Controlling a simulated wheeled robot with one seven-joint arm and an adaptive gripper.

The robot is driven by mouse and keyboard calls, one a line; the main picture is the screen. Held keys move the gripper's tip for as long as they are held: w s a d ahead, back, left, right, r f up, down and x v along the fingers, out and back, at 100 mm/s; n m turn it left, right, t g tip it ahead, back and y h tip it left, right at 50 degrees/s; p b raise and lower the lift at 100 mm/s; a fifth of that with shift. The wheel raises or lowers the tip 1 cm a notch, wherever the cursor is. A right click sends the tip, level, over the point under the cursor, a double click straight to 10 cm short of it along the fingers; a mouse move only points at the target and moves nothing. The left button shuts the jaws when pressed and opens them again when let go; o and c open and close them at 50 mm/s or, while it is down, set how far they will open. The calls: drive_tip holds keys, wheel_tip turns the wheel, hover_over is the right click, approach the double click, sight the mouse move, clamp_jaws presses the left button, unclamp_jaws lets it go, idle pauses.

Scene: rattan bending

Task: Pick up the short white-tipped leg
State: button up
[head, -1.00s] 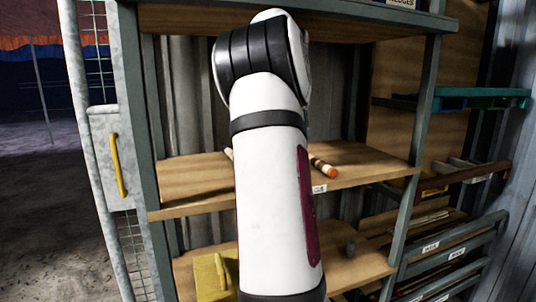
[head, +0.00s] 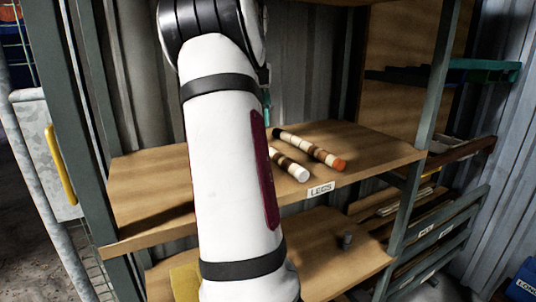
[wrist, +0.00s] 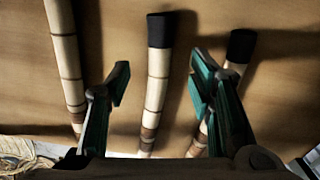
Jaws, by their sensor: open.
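A banded leg with a white tip (head: 299,173) lies on the wooden shelf, its far part hidden behind my arm in the head view. To its right lies a longer-showing banded leg with an orange tip (head: 337,163) and a black far end. In the wrist view my gripper (wrist: 160,66) is open, its teal-padded fingers on either side of a black-ended middle leg (wrist: 156,82). It seems to be the white-tipped one, but its near tip is not clear. Another black-ended leg (wrist: 239,47) runs behind the right finger. A third leg (wrist: 64,50) lies left of the left finger.
The shelf (head: 375,145) carries a LEGS label (head: 320,189) on its front edge. Upright posts frame it, one at the right (head: 433,90). A lower shelf (head: 325,265) holds a small dark object (head: 347,240). The shelf's right part is bare.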

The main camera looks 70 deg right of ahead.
wheel_tip(320, 180, down, 5)
drive_tip(key=shift+a+f+b, duration=0.1)
drive_tip(key=shift+b, duration=0.45)
clamp_jaws()
